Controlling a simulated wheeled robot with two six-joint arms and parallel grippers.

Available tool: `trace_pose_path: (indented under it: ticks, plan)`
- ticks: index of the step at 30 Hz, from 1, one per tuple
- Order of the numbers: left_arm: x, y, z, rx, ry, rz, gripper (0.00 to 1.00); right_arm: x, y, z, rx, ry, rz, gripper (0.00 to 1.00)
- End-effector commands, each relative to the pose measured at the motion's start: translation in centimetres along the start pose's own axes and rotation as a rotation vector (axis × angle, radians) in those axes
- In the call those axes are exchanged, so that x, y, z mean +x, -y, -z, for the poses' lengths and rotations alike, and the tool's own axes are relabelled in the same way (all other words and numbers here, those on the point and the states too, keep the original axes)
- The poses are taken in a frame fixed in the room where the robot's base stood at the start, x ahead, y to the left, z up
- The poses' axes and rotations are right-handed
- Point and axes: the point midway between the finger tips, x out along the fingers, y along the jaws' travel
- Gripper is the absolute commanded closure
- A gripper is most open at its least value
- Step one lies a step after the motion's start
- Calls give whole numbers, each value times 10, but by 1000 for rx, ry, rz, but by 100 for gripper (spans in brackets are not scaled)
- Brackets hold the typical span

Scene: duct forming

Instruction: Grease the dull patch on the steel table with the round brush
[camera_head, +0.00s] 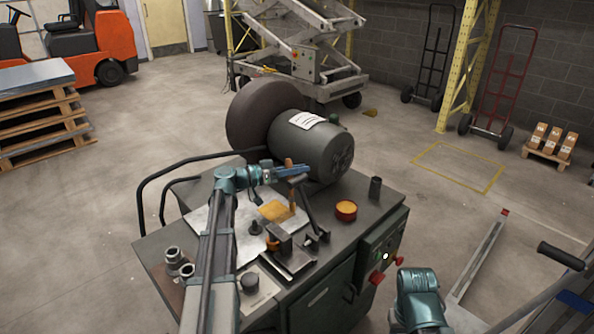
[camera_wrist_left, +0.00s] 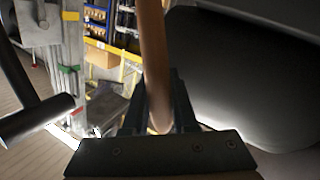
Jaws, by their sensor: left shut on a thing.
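My left gripper (camera_head: 290,170) is shut on the wooden handle of the round brush (camera_head: 291,194), which is about upright. The handle also shows in the left wrist view (camera_wrist_left: 154,60), between the fingers (camera_wrist_left: 160,118). The brush's lower end is at the right edge of an amber patch (camera_head: 275,211) on the pale steel table plate (camera_head: 226,232); I cannot tell whether the bristles touch it. A round tin (camera_head: 346,209) with orange contents stands to the right. Part of my right arm shows at the lower right, its gripper out of view.
A large grinding wheel (camera_head: 262,115) and its motor (camera_head: 315,150) stand behind the gripper. A dark clamp-like fixture (camera_head: 290,255) is in front of the patch. A dark cup (camera_head: 375,188) stands at right, metal rings (camera_head: 180,262) at left. A curved rail (camera_head: 150,190) borders the left side.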

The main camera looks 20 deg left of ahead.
Motion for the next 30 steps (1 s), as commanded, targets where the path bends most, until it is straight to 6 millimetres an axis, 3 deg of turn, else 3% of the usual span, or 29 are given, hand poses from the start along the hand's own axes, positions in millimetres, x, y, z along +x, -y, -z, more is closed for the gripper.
trace_pose_path:
  ticks: [16, 30]
  plan:
    - [-34, -14, -5, 0, 1, 2, 100, -2, 0, 0, 0, 0, 0, 50]
    - [-47, -19, -8, 0, 1, 1, 100, -2, 0, 0, 0, 0, 0, 50]
